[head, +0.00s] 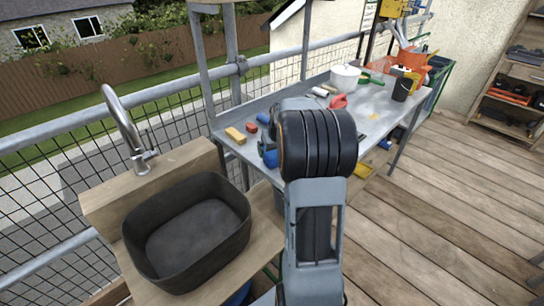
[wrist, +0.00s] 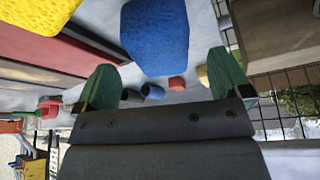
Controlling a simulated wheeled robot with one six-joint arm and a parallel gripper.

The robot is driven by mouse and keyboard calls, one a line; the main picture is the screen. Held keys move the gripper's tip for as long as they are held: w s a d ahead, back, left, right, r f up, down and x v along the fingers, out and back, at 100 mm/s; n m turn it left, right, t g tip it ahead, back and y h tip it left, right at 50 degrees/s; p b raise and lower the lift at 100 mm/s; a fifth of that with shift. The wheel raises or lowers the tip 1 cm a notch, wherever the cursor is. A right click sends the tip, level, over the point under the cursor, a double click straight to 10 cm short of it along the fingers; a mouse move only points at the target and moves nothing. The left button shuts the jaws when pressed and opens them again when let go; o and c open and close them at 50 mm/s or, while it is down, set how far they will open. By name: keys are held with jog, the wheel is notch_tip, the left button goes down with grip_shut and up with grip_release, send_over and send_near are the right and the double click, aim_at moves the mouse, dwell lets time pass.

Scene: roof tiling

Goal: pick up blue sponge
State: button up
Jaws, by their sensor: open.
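The blue sponge (wrist: 155,35) is large and close in the wrist view, at the top middle. My gripper (wrist: 160,64) is open, with its two green fingertips spread apart. The sponge shows in the gap just past the fingertips, and I see no contact with either. In the head view my arm hides most of the area around my gripper. A blue patch (head: 270,158) at the left side of my arm is probably the sponge, partly hidden.
A yellow sponge (wrist: 38,12) and a red object (wrist: 50,45) lie beside the blue sponge. A tan block (head: 235,135) and a red block (head: 251,127) lie on the metal table (head: 375,122). A dark basin (head: 190,235) stands at the left. Mesh railing runs behind.

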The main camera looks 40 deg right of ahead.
aim_at(274, 152)
jog(key=x, duration=0.5)
jog(key=shift+s, duration=0.15)
jog(key=c, duration=1.1)
jog(key=shift+o, duration=0.2)
